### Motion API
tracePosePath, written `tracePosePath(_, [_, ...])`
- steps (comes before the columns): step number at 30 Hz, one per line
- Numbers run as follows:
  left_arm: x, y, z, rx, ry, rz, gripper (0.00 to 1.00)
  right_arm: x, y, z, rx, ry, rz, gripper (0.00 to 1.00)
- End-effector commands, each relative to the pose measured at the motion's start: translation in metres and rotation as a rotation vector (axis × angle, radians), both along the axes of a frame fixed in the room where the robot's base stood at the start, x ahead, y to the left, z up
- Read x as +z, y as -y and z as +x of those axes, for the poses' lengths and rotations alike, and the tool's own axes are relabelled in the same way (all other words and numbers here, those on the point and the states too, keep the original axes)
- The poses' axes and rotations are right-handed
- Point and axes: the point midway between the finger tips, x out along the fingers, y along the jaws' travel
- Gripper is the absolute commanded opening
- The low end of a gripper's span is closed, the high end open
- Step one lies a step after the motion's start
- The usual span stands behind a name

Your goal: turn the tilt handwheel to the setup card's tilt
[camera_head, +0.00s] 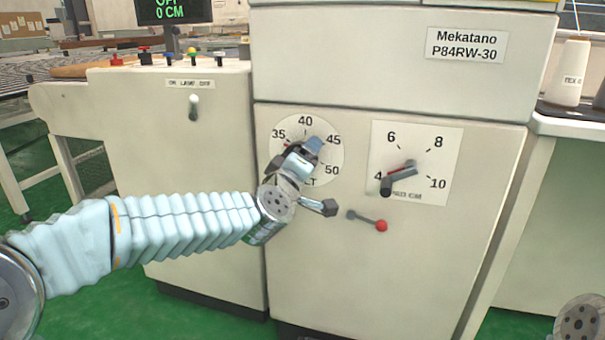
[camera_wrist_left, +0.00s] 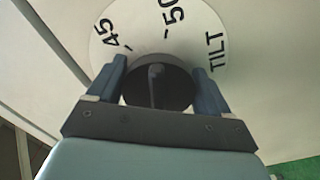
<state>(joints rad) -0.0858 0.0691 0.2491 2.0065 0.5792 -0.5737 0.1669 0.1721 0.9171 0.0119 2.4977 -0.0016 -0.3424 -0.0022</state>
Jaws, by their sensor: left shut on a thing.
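The round white tilt dial (camera_head: 322,127) is on the machine's front panel, marked 35, 40, 45 and 50. My left gripper (camera_head: 294,153) is at this dial and covers its middle and lower part. In the left wrist view the dark round tilt handwheel (camera_wrist_left: 157,88) sits between the two fingers of the gripper (camera_wrist_left: 160,72), which is shut on it. The dial face (camera_wrist_left: 140,25) shows 45, 50 and the word TILT there. The handwheel's pointer is hidden, so I cannot read its setting. The setup card is not recognisable in view. My right gripper is not in view.
A square dial (camera_head: 440,135) marked 4 to 10 with a dark handle (camera_head: 400,178) is to the right. A red-knobbed lever (camera_head: 380,225) is below. A lamp switch (camera_head: 193,105) is at the left. A display (camera_head: 172,10) reads 0 CM. A thread cone (camera_head: 570,75) stands far right.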

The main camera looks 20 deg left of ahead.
Motion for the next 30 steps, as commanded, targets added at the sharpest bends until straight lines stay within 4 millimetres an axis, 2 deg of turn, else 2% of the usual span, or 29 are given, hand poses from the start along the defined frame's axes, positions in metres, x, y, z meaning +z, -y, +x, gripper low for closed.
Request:
tracePosePath(1, [-0.004, 0.0, 0.0, 0.001, -0.001, -0.043, 0.49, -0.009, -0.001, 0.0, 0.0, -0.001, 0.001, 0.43])
tracePosePath(15, [0.0, 0.001, 0.0, 0.001, -0.016, -0.484, 0.49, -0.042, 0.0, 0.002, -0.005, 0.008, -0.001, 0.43])
tracePosePath(30, [0.003, 0.0, 0.0, 0.002, -0.029, -0.796, 0.49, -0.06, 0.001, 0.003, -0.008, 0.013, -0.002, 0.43])
